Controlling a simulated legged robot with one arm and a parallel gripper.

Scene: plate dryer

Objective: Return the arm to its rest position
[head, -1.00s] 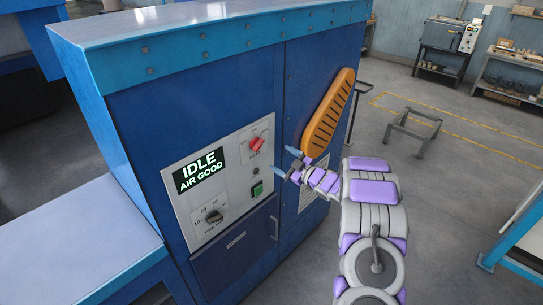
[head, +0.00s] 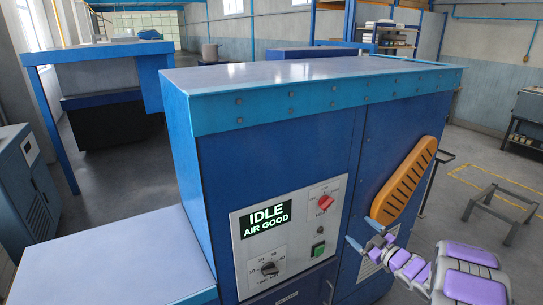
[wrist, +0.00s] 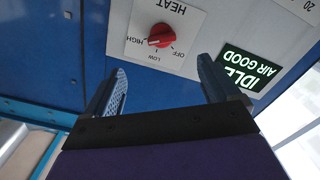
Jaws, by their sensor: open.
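My gripper (head: 362,233) is open and empty at the lower right of the head view, in front of the blue plate dryer (head: 240,172). My purple and grey arm (head: 462,272) reaches in from the lower right corner. In the wrist view my gripper's two fingers (wrist: 162,70) stand apart, with the red heat knob (wrist: 161,36) beyond the gap. The knob also shows on the control panel (head: 240,230) in the head view, left of my gripper. The display (head: 266,218) reads "IDLE AIR GOOD". A green button (head: 318,249) and a dark timer dial (head: 269,268) sit below.
An orange slotted part (head: 404,182) sticks out on the dryer's right side, just above my gripper. A pale-topped side table (head: 110,255) adjoins the dryer at left. A low metal stand (head: 500,208) is on the floor at right, with open floor around it.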

